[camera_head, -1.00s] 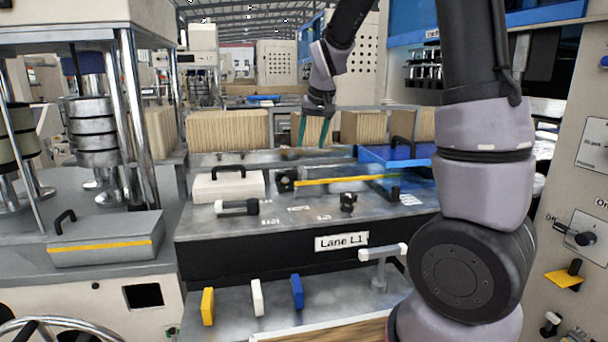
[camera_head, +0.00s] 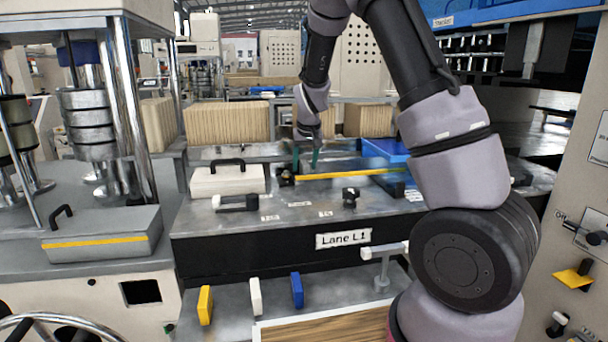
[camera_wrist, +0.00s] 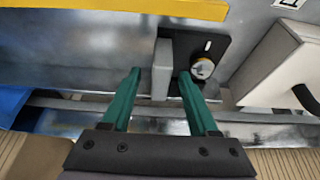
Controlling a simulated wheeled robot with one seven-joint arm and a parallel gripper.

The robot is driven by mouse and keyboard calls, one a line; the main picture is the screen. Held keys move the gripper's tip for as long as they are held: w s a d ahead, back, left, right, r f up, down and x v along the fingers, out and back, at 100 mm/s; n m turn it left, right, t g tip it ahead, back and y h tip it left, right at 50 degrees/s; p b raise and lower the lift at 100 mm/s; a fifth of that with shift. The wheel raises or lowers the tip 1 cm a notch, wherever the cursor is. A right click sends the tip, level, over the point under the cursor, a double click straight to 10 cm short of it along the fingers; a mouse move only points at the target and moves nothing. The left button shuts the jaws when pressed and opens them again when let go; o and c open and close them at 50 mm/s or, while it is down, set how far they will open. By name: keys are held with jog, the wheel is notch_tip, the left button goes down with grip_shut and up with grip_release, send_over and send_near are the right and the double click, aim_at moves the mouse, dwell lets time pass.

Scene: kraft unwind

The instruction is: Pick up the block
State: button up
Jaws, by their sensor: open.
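My gripper (camera_head: 306,163) is open, with green fingers pointing down over the back of the Lane L1 bench. In the wrist view my gripper (camera_wrist: 160,74) has its two fingertips spread to either side of a small grey block (camera_wrist: 162,66). The block appears in the gap between them, and I cannot tell whether either finger touches it. The block stands beside a black plate (camera_wrist: 205,48) with a round metal knob. In the head view the black fitting (camera_head: 285,178) shows just left of the fingers; the block is not clear there.
A white box with a black handle (camera_head: 229,181) stands left of the gripper. A yellow bar (camera_head: 355,174) runs to the right, with a blue tray (camera_head: 385,149) behind it. Stacked brown cardboard (camera_head: 227,122) lines the back. Yellow, white and blue tabs stand on the front shelf.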

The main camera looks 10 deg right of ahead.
jog(key=shift+x, duration=0.9)
jog(key=shift+c, duration=0.3)
grip_shut()
